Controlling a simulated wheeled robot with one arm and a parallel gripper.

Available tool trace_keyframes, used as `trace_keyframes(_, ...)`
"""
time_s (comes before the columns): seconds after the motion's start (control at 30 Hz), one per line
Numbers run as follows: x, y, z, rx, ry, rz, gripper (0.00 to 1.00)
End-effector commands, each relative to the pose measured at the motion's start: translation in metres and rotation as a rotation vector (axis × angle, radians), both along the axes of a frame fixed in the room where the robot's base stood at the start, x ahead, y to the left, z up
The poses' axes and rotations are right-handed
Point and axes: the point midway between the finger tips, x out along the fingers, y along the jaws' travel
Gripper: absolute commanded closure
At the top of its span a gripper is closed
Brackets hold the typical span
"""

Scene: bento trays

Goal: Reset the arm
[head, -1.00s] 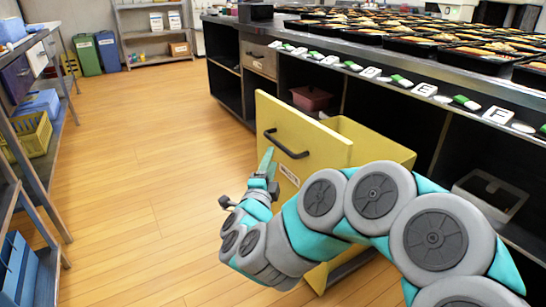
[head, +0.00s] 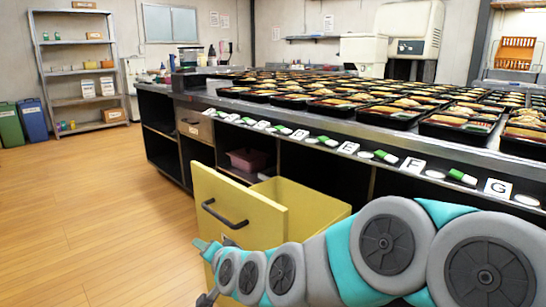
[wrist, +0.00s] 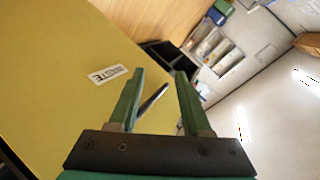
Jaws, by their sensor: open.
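My gripper (wrist: 158,90) is open and empty in the wrist view, with its two green fingers apart. In the head view my gripper (head: 206,272) is at the lower left, in front of the yellow drawer (head: 240,207). The drawer is pulled out from under the counter and has a dark handle (head: 224,214). In the wrist view the drawer's yellow front (wrist: 60,75) with a white label (wrist: 108,75) fills the left side, close beside the fingers. I cannot tell whether they touch it. My arm hides the drawer's lower part in the head view.
A long counter (head: 350,128) carries many bento trays (head: 390,111) and lettered cards along its edge. A pink bin (head: 248,160) sits on a shelf below. Metal shelves (head: 80,75) and green and blue bins (head: 33,120) stand far left. The wooden floor (head: 85,210) at left is clear.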

Motion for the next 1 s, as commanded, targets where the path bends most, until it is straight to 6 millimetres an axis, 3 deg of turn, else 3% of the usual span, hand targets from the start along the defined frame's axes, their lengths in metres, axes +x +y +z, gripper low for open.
trace_keyframes(0.17, -0.043, -0.047, -0.015, -0.220, 0.108, 0.128, 0.52)
trace_keyframes(0.37, -0.107, -0.118, -0.040, -0.468, 0.281, 0.246, 0.52)
trace_keyframes(0.5, -0.163, -0.177, -0.054, -0.622, 0.443, 0.310, 0.52)
trace_keyframes(0.7, -0.255, -0.256, -0.058, -0.776, 0.711, 0.374, 0.52)
trace_keyframes(0.83, -0.304, -0.287, -0.054, -0.817, 0.855, 0.399, 0.52)
trace_keyframes(1.0, -0.335, -0.303, -0.049, -0.833, 0.946, 0.413, 0.52)
